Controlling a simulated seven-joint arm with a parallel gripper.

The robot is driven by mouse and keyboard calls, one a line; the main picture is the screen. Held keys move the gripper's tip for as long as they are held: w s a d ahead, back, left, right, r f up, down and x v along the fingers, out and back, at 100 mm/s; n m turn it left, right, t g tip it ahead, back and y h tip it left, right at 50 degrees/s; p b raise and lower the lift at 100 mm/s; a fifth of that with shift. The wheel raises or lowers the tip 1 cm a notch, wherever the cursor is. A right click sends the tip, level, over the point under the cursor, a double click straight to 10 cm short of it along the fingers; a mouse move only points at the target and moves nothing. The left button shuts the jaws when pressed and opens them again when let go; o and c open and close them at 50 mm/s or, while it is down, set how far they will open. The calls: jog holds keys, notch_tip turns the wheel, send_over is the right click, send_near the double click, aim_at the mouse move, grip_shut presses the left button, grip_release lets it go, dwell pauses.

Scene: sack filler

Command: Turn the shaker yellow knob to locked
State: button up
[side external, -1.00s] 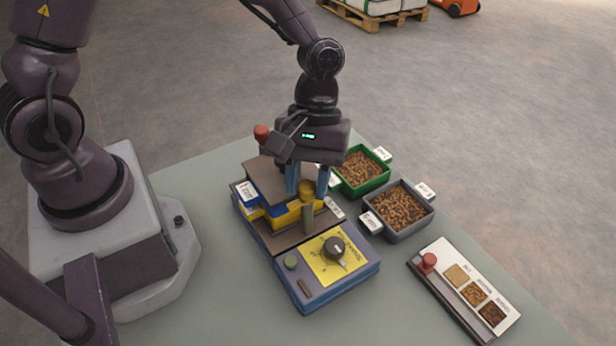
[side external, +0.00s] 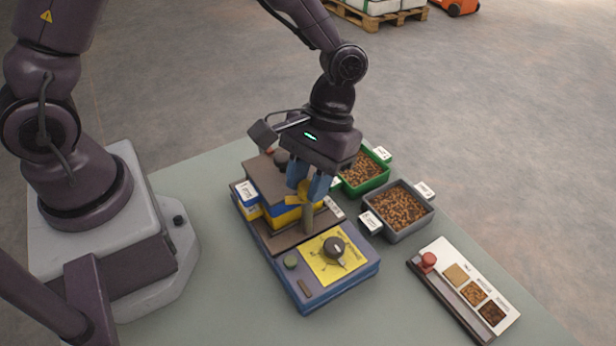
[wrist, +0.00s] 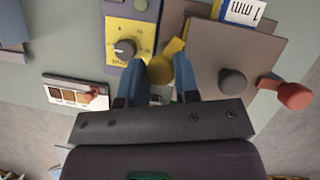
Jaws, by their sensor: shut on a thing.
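The shaker (side external: 285,255) is a blue-grey machine with a yellow dial panel on the table. Its yellow knob (side external: 307,197) sits on top of a short olive post (side external: 308,218) at the edge of the stacked trays. My gripper (side external: 308,186) is over it from above, its two blue fingers shut on the knob. In the wrist view the yellow knob (wrist: 159,71) shows between the fingers (wrist: 161,84), with a yellow arm slanting up to the right. Any locked marking is hidden or too small to read.
A green bin (side external: 379,184) and a grey bin (side external: 429,212) of brown pieces stand to the right. A sample board (side external: 450,270) lies at front right. The table's front left is clear.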

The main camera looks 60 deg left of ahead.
jog(key=m+y, duration=0.1)
jog(key=m, duration=0.2)
jog(key=m+y, duration=0.1)
jog(key=m, duration=0.2)
jog(key=shift+d+m, duration=0.1)
jog(key=shift+m, duration=0.2)
jog(key=m+y, duration=0.1)
jog(key=m, duration=0.2)
jog(key=m+t+y, duration=0.1)
jog(key=m, duration=0.2)
jog(key=shift+d+y, duration=0.1)
jog(key=shift+y, duration=0.2)
jog(key=o, duration=0.9)
jog(key=v, duration=1.3)
